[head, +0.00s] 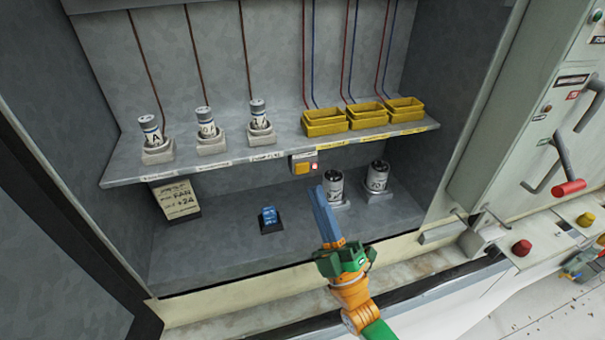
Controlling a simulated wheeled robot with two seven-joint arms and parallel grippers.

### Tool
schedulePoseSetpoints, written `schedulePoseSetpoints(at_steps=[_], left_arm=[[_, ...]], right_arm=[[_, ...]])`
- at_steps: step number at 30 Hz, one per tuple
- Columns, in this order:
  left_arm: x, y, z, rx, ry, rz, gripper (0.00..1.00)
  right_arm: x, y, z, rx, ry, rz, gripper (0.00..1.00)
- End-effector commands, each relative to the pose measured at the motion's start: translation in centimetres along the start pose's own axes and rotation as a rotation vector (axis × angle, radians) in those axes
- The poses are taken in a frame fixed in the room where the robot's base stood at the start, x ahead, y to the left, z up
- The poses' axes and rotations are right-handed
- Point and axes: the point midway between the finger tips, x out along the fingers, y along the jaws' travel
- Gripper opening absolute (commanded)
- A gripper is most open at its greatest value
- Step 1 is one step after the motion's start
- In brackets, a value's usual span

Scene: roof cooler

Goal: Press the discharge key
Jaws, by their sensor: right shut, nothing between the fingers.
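The discharge key seems to be the yellow-orange key (301,168) on a small box under the shelf's front edge. A red light (314,166) glows beside it on the right. A small label sits above the key, too small to read. My right gripper (320,190) reaches in from the lower right. Its blue fingers are shut together and hold nothing. In the picture the tips lie just below and right of the key, apart from it; the depth gap is hard to judge. My left gripper is not in view.
The shelf (120,172) holds several grey-white capped cylinders and yellow trays (325,124). Two cans (334,185) stand behind my fingers. A blue block (270,218) and a "FAN 24" card (178,200) are on the left. A panel (540,130) with handles stands right.

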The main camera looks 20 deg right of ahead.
Motion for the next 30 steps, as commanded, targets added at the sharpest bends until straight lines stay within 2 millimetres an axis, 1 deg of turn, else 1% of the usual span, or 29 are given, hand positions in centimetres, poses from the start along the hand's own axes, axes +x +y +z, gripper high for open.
schedulePoseSetpoints(at_steps=[1,4,9,12,30], left_arm=[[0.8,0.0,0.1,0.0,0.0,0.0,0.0],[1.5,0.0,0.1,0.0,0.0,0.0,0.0],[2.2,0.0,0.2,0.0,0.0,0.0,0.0],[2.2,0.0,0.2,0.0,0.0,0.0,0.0],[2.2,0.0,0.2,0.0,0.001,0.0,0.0]], right_arm=[[0.2,-0.6,0.5,0.0,0.002,0.003,0.0],[1.1,-1.3,1.2,0.0,0.001,0.003,0.0],[2.3,-1.9,1.8,0.001,0.0,0.001,0.0],[2.6,-2.0,2.0,0.001,0.0,0.0,0.0],[2.7,-2.0,2.0,0.001,-0.001,0.0,0.0]])
